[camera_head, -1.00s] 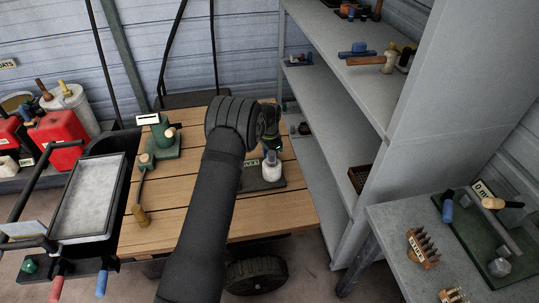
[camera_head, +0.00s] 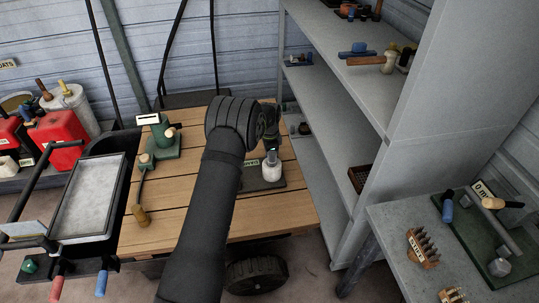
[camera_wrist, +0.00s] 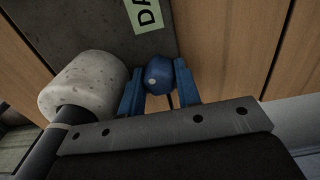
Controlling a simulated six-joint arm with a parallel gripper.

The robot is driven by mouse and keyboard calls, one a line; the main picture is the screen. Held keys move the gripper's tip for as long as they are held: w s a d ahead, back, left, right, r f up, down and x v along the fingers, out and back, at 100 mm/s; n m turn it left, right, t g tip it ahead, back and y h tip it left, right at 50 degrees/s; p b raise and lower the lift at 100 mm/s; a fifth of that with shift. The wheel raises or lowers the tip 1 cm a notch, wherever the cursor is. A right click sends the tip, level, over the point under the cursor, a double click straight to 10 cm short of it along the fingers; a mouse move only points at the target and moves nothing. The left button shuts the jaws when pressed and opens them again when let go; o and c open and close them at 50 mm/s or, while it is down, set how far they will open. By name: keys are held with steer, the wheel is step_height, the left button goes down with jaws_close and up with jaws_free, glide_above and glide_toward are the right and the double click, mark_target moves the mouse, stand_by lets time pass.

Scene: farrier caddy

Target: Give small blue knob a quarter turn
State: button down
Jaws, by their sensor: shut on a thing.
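The small blue knob (camera_wrist: 159,78) is round with a pale dot on its face. In the wrist view it sits between the two blue fingers of my gripper (camera_wrist: 160,92), which are shut on it. In the head view my gripper (camera_head: 271,140) is over the dark plate (camera_head: 262,184) on the wooden bench top, and the knob cannot be made out there.
A whitish cylinder (camera_wrist: 85,85) stands close beside the left finger; it also shows in the head view (camera_head: 272,172). A pale label (camera_wrist: 146,14) lies on the plate. A green fixture (camera_head: 163,148) stands to the left, and grey shelving (camera_head: 340,150) rises to the right.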

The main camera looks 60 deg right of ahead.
steer(key=shift+m, duration=0.9)
steer(key=shift+f+m, duration=0.1)
steer(key=shift+m, duration=1.1)
steer(key=m, duration=0.3)
steer(key=c, duration=1.2)
jaws_free()
steer(key=shift+f, duration=0.1)
